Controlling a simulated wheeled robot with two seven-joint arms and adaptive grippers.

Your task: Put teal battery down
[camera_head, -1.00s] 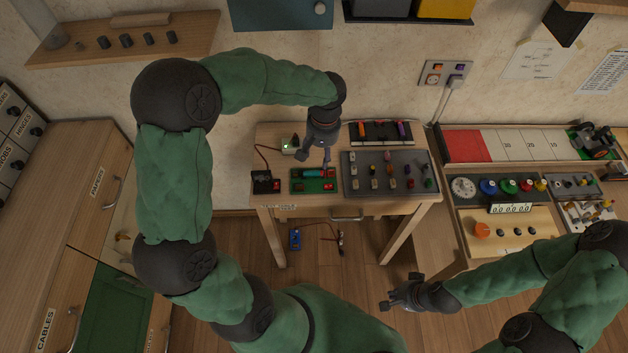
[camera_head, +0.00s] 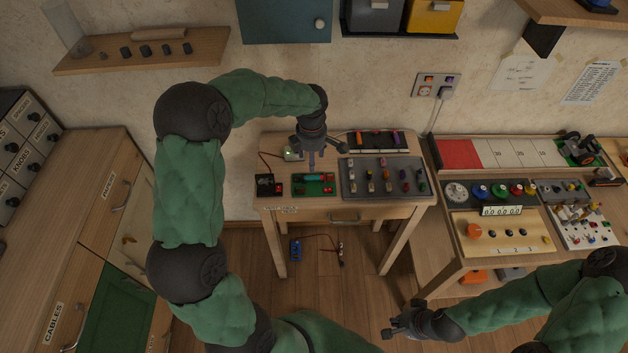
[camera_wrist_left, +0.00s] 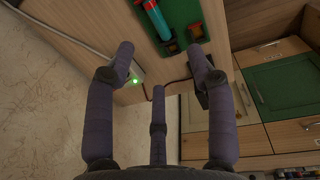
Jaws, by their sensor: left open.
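The teal battery (camera_head: 313,178), with a red end, lies in the holder on the green board (camera_head: 327,191) on the small wooden table. It also shows at the top of the left wrist view (camera_wrist_left: 157,22), lying along the green board (camera_wrist_left: 178,12). My left gripper (camera_head: 312,160) is above the table, just behind the battery. In the left wrist view its fingers (camera_wrist_left: 160,60) are spread, with nothing between them, apart from the battery. My right gripper (camera_head: 400,320) is low at the front, away from the table, with its fingers apart and empty.
A black box with a red part (camera_head: 268,186) is left of the green board. A grey tray with several small parts (camera_head: 350,190) is to its right. A small device with a green light (camera_head: 291,154) stands behind. A second workbench (camera_head: 480,268) is at the right.

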